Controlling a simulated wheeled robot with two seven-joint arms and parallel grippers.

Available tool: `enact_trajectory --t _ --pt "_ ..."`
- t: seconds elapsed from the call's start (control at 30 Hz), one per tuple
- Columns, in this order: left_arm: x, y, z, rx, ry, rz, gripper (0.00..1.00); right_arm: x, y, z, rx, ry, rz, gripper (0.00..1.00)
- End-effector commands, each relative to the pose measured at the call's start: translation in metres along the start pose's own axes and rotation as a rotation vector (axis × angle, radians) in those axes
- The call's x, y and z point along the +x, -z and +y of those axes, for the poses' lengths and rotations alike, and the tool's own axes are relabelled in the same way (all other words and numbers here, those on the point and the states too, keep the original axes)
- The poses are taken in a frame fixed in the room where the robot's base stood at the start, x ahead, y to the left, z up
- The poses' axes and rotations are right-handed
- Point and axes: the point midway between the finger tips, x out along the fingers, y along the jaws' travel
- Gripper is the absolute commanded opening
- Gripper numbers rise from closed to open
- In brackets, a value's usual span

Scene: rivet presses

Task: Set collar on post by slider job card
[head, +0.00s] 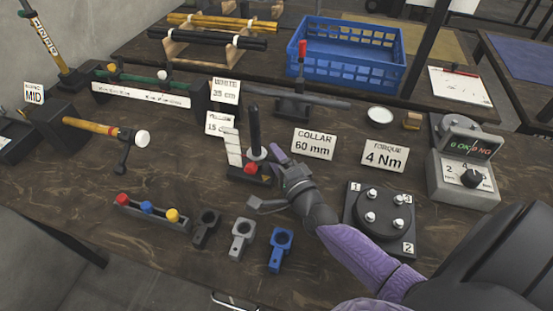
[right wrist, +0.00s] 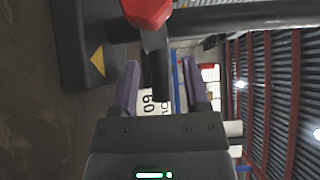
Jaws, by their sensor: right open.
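The dark upright post (head: 254,128) stands on a black base with a yellow triangle (right wrist: 97,60); a white scale plate (head: 232,148) is beside it. A red knob (head: 250,169) shows low by the post, and the right wrist view shows it close up (right wrist: 147,10). A dark lever-like part (right wrist: 156,72) extends from beside the knob between my right fingers. My right gripper (right wrist: 158,80) is open, with purple fingers on both sides of that part; contact is unclear. The collar card (head: 314,143) reads 60 mm. The slider card (head: 34,93) reads MID. My left gripper is out of view.
A torque card (head: 384,154) reads 4 Nm, left of a gauge box (head: 463,170). A bolted plate (head: 381,218) lies right of my wrist. Grey and blue clamp parts (head: 281,248) and a coloured-knob block (head: 152,212) lie in front. A blue crate (head: 345,70) stands behind.

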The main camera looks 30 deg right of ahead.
Motion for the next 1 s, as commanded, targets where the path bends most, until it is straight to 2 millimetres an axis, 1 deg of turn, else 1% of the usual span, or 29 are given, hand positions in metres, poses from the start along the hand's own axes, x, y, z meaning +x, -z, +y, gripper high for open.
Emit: enact_trajectory --t 0.13,0.17,0.2,0.27,0.3,0.37,0.4,0.43,1.0 --pt "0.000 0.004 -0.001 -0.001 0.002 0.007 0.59 0.000 0.000 0.000 0.000 0.000 0.000 0.59" --pt "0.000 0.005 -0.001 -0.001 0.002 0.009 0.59 0.000 0.000 0.000 -0.001 0.000 0.000 0.52" --pt "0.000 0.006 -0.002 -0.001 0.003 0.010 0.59 0.000 0.000 0.000 -0.001 0.000 0.000 0.44" --pt "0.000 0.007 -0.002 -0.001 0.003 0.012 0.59 0.000 0.000 0.000 -0.001 0.000 0.000 0.31" --pt "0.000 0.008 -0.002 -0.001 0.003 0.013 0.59 0.000 0.000 0.000 -0.001 0.000 0.000 0.23" --pt "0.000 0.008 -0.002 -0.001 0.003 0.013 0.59 0.000 0.000 0.000 -0.001 0.000 0.000 0.10" --pt "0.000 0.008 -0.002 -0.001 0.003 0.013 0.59 0.000 0.000 0.000 -0.001 0.000 -0.001 0.02" --pt "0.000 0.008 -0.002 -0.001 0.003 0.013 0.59 0.000 0.000 0.000 -0.001 0.000 -0.001 0.00" --pt "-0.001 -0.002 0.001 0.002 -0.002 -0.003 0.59 -0.001 0.000 0.000 -0.002 0.000 -0.001 0.00"
